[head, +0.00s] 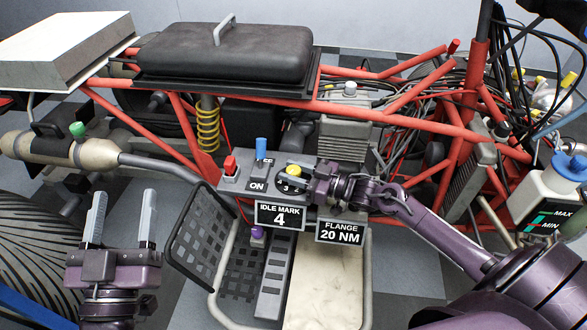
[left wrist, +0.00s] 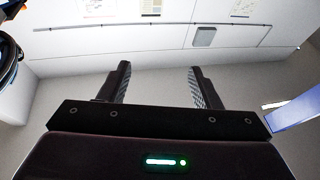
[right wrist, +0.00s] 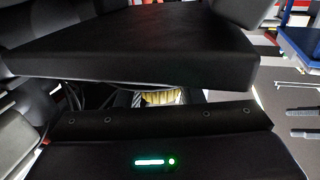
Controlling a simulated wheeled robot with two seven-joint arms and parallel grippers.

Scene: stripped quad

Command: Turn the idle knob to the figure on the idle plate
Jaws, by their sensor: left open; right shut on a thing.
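The idle knob is yellow (head: 294,170) and sits over a black dial (head: 286,187) on a grey panel in the head view. A figure that looks like 3 shows on the dial; the rest is hidden by my gripper. The idle plate (head: 280,215) below reads "IDLE MARK 4". My right gripper (head: 309,181) is shut on the knob from the right. In the right wrist view, the ribbed yellow knob (right wrist: 160,96) shows between the fingers, partly covered by a dark slab. My left gripper (head: 122,205) is open and empty, left of the panel; its fingers also show in the left wrist view (left wrist: 158,85).
A red button (head: 230,166) and a blue-tipped switch (head: 261,150) marked "ON" stand left of the knob. A "FLANGE 20 NM" plate (head: 340,232) hangs below right. Red frame tubes (head: 420,119) and a black seat (head: 225,55) lie behind. A mesh footrest (head: 202,238) stands near my left gripper.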

